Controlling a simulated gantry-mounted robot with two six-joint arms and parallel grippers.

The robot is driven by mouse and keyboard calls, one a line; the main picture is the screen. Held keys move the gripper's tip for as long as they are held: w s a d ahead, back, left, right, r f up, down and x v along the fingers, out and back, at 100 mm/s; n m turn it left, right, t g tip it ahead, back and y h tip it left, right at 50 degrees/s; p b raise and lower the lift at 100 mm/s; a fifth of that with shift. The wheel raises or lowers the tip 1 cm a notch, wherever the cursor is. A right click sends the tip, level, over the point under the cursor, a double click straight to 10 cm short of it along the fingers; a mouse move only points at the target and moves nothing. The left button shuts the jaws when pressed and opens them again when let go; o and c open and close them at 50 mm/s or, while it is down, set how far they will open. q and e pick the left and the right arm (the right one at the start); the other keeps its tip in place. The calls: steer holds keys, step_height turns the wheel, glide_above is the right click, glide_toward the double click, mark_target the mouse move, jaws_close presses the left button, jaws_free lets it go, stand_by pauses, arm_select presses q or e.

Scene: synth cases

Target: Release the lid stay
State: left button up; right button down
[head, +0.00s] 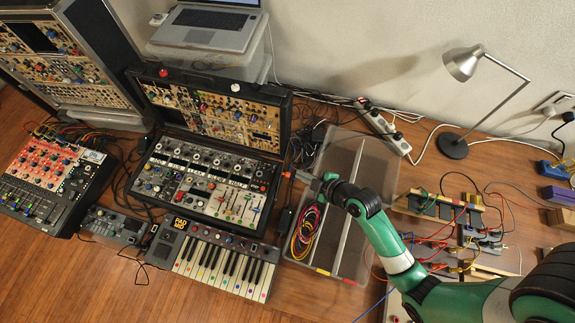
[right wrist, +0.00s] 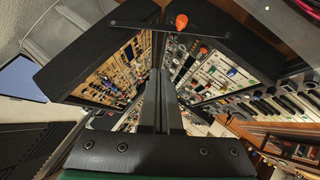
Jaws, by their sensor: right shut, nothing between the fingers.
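The open synth case has a raised lid (head: 215,112) full of modules and a lower half (head: 200,185) with more panels. In the right wrist view, the lid stay (right wrist: 140,26) is a thin dark bar with an orange knob (right wrist: 181,21). It spans the gap between the lid (right wrist: 100,70) and the lower half (right wrist: 215,60). My right gripper (head: 300,176) is at the case's right side, by the hinge. Its fingers (right wrist: 155,73) are shut and empty, pointing toward the stay, with the knob beyond their tips. My left gripper is not in view.
A keyboard (head: 225,262) stands in front of the case and a red-panelled mixer (head: 50,165) to its left. A divided clear bin (head: 345,262) with coiled cables lies under my right arm. A laptop (head: 210,25) stands behind the lid. A lamp (head: 453,145) stands at the back right.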

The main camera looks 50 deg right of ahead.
steer(key=b, duration=0.2)
glide_above(287, 173)
steer(key=s+a, duration=0.1)
steer(key=a, duration=0.1)
step_height(287, 173, down, 5)
steer(key=d+f, duration=0.1)
steer(key=w+d+f+b, duration=0.1)
steer(key=f, duration=0.1)
steer(key=shift+d+f+b, duration=0.1)
steer(key=shift+f+b, duration=0.05)
steer(key=shift+b, duration=0.15)
steer(key=shift+w+d+f, duration=0.2)
steer(key=shift+f, duration=0.05)
steer(key=shift+f, duration=0.1)
